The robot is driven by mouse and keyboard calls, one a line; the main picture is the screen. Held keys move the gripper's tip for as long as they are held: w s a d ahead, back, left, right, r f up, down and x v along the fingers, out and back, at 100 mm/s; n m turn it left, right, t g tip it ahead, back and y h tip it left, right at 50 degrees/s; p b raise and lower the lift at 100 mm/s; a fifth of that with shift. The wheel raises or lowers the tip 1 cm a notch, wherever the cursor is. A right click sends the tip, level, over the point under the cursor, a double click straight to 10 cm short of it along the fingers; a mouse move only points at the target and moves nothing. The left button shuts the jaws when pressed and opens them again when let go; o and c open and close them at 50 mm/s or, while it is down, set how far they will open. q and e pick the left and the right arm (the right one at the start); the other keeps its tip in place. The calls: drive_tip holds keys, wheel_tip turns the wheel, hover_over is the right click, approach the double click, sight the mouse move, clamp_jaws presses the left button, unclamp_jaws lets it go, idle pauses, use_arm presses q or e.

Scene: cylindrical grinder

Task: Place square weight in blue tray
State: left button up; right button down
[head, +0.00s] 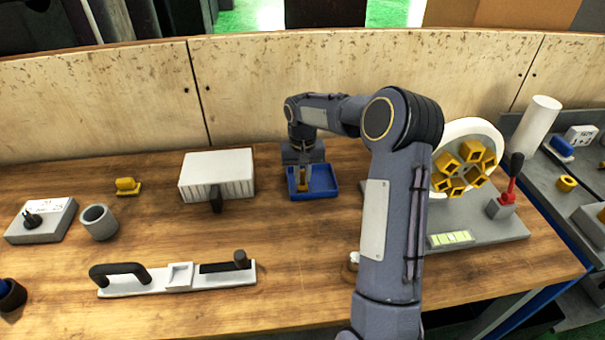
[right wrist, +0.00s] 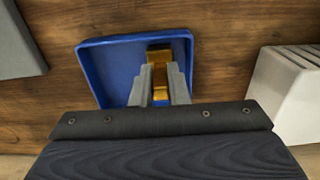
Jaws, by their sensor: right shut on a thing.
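The blue tray (head: 322,184) lies on the wooden table near the back middle. My right gripper (head: 301,186) reaches down over its left part. In the right wrist view the gripper (right wrist: 161,88) is shut on a small brass-coloured square weight (right wrist: 159,56), which is over or inside the blue tray (right wrist: 112,60). I cannot tell whether the weight touches the tray floor. The gripper fingers hide part of the weight. My left gripper is not in view.
A white slotted box (head: 217,174) stands left of the tray. A grey fixture with a white wheel and yellow blocks (head: 466,170) is to the right. A white plate with a black handle (head: 178,277), a grey cup (head: 99,222) and a yellow part (head: 127,186) are to the left.

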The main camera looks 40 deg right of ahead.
drive_tip(key=shift+f, duration=0.2)
drive_tip(key=c, duration=1.4)
unclamp_jaws()
